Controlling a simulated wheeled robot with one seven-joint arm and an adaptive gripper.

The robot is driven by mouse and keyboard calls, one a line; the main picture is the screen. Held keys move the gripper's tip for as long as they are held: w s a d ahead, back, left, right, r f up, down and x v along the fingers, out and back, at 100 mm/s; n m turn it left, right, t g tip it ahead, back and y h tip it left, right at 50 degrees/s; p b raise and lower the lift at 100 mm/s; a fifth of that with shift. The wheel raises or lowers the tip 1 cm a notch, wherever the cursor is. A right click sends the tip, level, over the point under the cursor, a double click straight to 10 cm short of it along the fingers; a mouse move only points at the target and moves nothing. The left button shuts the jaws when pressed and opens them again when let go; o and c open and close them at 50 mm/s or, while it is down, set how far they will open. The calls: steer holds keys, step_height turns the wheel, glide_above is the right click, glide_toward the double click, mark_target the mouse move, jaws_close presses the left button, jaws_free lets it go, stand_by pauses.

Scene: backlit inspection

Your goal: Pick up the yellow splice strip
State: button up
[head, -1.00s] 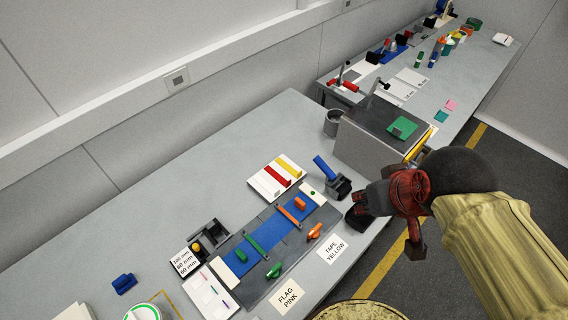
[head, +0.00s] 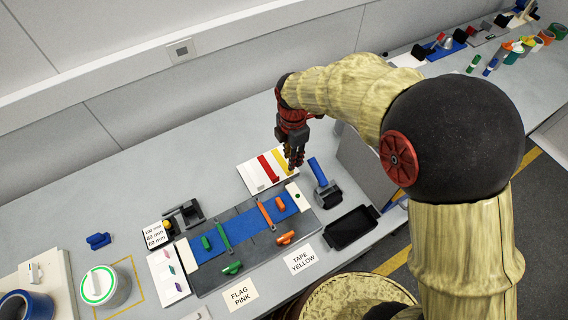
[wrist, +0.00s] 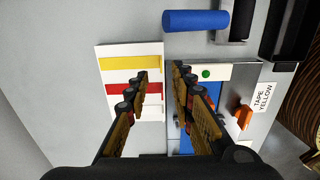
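The yellow splice strip (head: 278,157) lies on a white board (head: 249,180) beside a red strip (head: 265,167). In the wrist view the yellow strip (wrist: 130,63) lies across the upper part of the board (wrist: 104,110), with the red strip (wrist: 119,89) below it. My gripper (head: 294,164) points down above the right edge of the board, partly covering the yellow strip in the head view. In the wrist view my gripper (wrist: 160,72) is open and empty. Its fingertips are around the strip's right end in the picture; their height above it is unclear.
In front lies a dark fixture with a blue strip (head: 210,266), clamps and a "TAPE YELLOW" label (head: 303,260). A black tray (head: 350,229) is at the right. Bare table lies left of the board.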

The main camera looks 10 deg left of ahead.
mark_target(282, 159)
steer(key=f, duration=0.2)
steer(key=f+b, duration=0.1)
steer(key=f, duration=0.3)
steer(key=shift+w+d+f+b, duration=0.15)
steer(key=shift+d+f+b, duration=0.15)
steer(key=shift+f, duration=0.1)
steer(key=shift+c, duration=0.7)
steer(key=c, duration=0.4)
jaws_close()
